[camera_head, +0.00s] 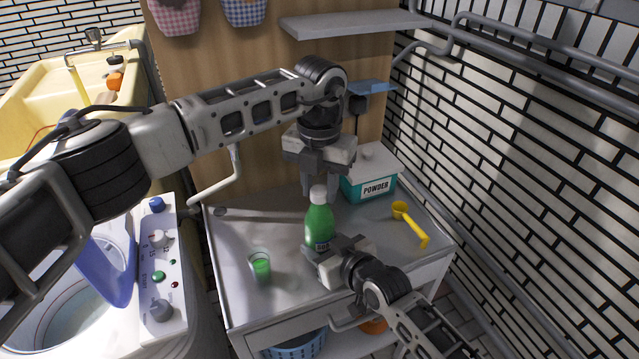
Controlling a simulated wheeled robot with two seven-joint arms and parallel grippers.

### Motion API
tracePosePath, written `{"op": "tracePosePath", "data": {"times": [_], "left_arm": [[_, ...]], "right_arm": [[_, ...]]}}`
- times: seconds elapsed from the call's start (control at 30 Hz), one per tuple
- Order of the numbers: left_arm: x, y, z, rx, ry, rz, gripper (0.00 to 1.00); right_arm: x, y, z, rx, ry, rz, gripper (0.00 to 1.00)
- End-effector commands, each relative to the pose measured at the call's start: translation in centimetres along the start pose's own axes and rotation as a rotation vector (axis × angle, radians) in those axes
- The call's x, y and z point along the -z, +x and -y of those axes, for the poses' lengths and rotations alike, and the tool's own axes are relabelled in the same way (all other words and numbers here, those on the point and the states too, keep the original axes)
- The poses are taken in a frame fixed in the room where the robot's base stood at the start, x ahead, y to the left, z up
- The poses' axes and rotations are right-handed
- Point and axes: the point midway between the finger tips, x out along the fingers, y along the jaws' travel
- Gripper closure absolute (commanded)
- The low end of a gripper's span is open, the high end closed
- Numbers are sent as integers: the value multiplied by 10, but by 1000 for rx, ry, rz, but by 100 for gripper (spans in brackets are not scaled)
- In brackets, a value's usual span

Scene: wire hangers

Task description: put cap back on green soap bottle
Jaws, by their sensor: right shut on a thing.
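The green soap bottle (320,224) stands upright on the metal cabinet top, with a dark label low on its front. A white cap (318,194) sits at the top of its neck; whether it is fully seated cannot be told. My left gripper (320,186) points down from above, its fingers apart on either side of the cap, with no clear contact. My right gripper (316,254) comes in from the lower right and is shut on the bottle's lower part, hiding some of the label.
The metal cabinet top (232,262) also holds a small glass (260,266) with green liquid, a teal powder box (369,184) and a yellow scoop (410,220). A washing machine (164,262) stands left. A shelf (350,23) is above.

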Motion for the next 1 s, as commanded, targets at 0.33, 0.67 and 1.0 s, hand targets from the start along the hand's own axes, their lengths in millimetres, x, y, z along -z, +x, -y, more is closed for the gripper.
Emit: {"op": "tracePosePath", "data": {"times": [0.33, 0.67, 1.0], "left_arm": [[0, 0, 0, -1, 2, 1, 43], [-1, -7, 0, 0, 2, 3, 43], [-1, -72, 0, -1, 3, 5, 43]], "right_arm": [[-1, 0, 0, 0, 0, 1, 100], [-1, 0, 0, 0, 0, 1, 100], [-1, 0, 0, 0, 0, 2, 100]]}}
